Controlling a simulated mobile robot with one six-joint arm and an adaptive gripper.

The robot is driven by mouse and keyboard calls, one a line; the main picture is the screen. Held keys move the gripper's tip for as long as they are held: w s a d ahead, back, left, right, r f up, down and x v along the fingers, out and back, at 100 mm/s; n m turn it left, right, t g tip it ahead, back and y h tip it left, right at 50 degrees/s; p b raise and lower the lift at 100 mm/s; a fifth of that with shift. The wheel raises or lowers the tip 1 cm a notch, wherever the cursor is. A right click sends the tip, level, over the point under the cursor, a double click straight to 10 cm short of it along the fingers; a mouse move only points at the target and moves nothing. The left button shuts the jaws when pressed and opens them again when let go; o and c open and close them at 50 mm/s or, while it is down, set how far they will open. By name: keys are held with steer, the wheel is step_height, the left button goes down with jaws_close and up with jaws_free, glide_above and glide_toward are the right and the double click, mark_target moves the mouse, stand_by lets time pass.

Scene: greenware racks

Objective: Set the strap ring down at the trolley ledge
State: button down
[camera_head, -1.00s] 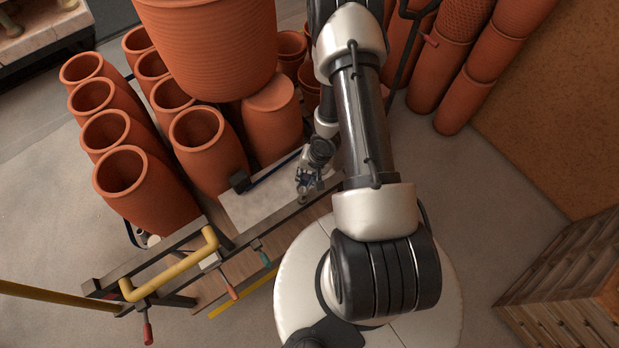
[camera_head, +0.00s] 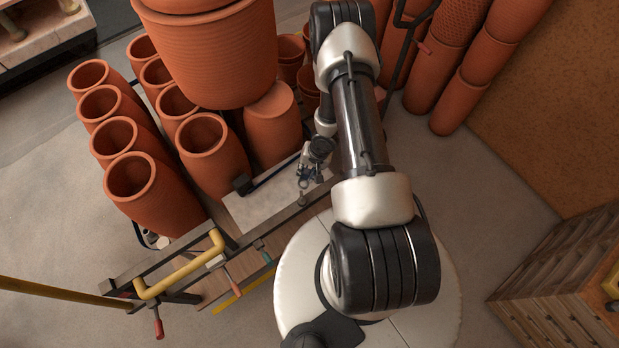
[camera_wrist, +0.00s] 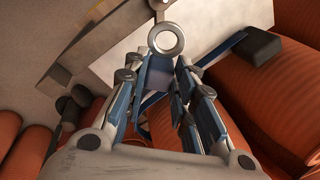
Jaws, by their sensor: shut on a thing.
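My gripper (camera_head: 311,176) is over the pale trolley ledge, close to its front rail, in the head view. In the wrist view my gripper (camera_wrist: 160,80) is closed in from both sides on the strap ring's blue part. The strap ring (camera_wrist: 166,53) shows as a grey metal ring just beyond the fingertips. The trolley ledge (camera_head: 265,203) is a flat pale plate; it also shows in the wrist view (camera_wrist: 115,50). A blue strap with a black block (camera_head: 242,185) lies along the ledge's back edge. Whether the ring touches the ledge cannot be told.
Several terracotta pots (camera_head: 208,150) stand close behind the ledge, with a large one (camera_head: 215,65) higher up. A small upright metal peg (camera_head: 302,199) stands at the front rail. A yellow handle (camera_head: 185,265) is at the left. Wooden crates (camera_head: 560,270) are at the right.

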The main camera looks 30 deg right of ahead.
steer(key=shift+w+d+r+p, duration=0.15)
steer(key=shift+w+d+p, duration=0.25)
steer(key=shift+p, duration=0.6)
steer(key=shift+w+d+p, duration=0.5)
steer(key=shift+w+d, duration=0.35)
steer(key=shift+w, duration=0.15)
steer(key=shift+w+d+p, duration=0.45)
steer(key=shift+w+d, duration=0.35)
steer(key=shift+w, duration=0.2)
steer(key=shift+f, duration=0.2)
steer(key=shift+s+d+f+b+x, duration=0.1)
steer(key=shift+s+d+b+x, duration=0.25)
steer(key=shift+b+x, duration=1.55)
steer(key=shift+s+d+f+b+x, duration=0.1)
steer(key=shift+s+d+b+x, duration=0.2)
steer(key=shift+b+x, duration=1.55)
steer(key=shift+s+d+f+b+x, duration=0.1)
steer(key=shift+s+d+b+x, duration=0.2)
steer(key=shift+b+x, duration=1.55)
steer(key=shift+w+f+b, duration=0.1)
steer(key=shift+f+b, duration=0.35)
steer(key=shift+f, duration=0.15)
steer(key=c, duration=1.2)
jaws_free()
steer(key=shift+c, duration=0.2)
